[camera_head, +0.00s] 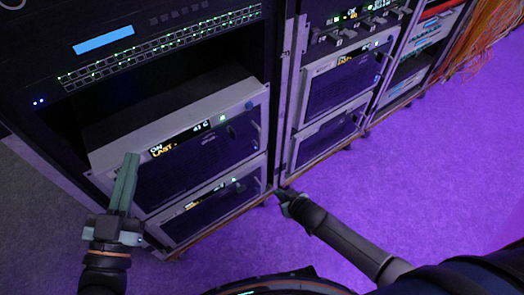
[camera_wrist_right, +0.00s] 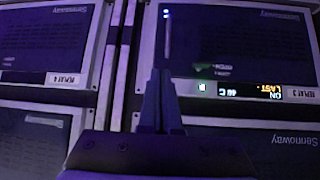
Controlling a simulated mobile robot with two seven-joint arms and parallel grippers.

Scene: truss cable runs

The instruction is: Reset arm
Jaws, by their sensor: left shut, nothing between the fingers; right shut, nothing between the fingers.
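My left gripper (camera_head: 126,182) points up in front of the left rack, its fingers together and empty. It overlaps the left edge of a grey rack unit (camera_head: 185,150) in the picture; I cannot tell whether it touches. My right gripper (camera_head: 284,194) is low near the foot of the post between two racks, small and dark in the head view. In the right wrist view its fingers (camera_wrist_right: 160,85) are shut with nothing between them. Behind them are rack unit faces, one with a lit display (camera_wrist_right: 250,92), shown upside down.
The left rack holds a switch panel with green lights (camera_head: 160,48) and a lower unit (camera_head: 210,210). More racks (camera_head: 340,85) stand to the right. Orange cables (camera_head: 482,35) hang at the top right. The purple floor (camera_head: 430,165) is clear at the right.

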